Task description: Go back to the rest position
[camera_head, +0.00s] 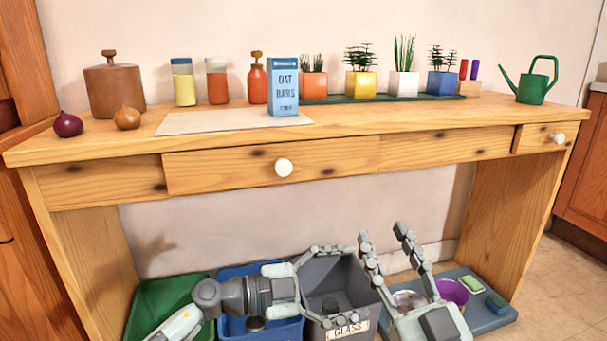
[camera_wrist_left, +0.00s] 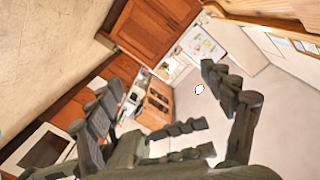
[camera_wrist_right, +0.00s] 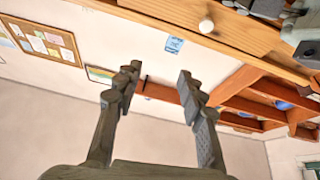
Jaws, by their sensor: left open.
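My left gripper (camera_head: 346,285) reaches in from the left, low in front of the grey bin, below the table top. Its fingers are spread, with nothing between them. The left wrist view shows its fingers (camera_wrist_left: 190,98) apart and empty, with the room beyond. My right gripper (camera_head: 383,232) points upward at the lower middle, right of the left gripper and below the drawer front. Its fingers are apart. The right wrist view also shows its fingers (camera_wrist_right: 160,72) open and empty, against the wall. The two grippers appear close together in the head view.
A wooden table (camera_head: 440,118) holds an oat bars box (camera_head: 285,88), jars, potted plants and a watering can (camera_head: 533,85). Below are a green bin (camera_head: 150,300), a blue bin (camera_head: 235,272), a grey glass bin (camera_head: 320,270) and a grey-blue tray (camera_head: 490,318). Floor at the right is clear.

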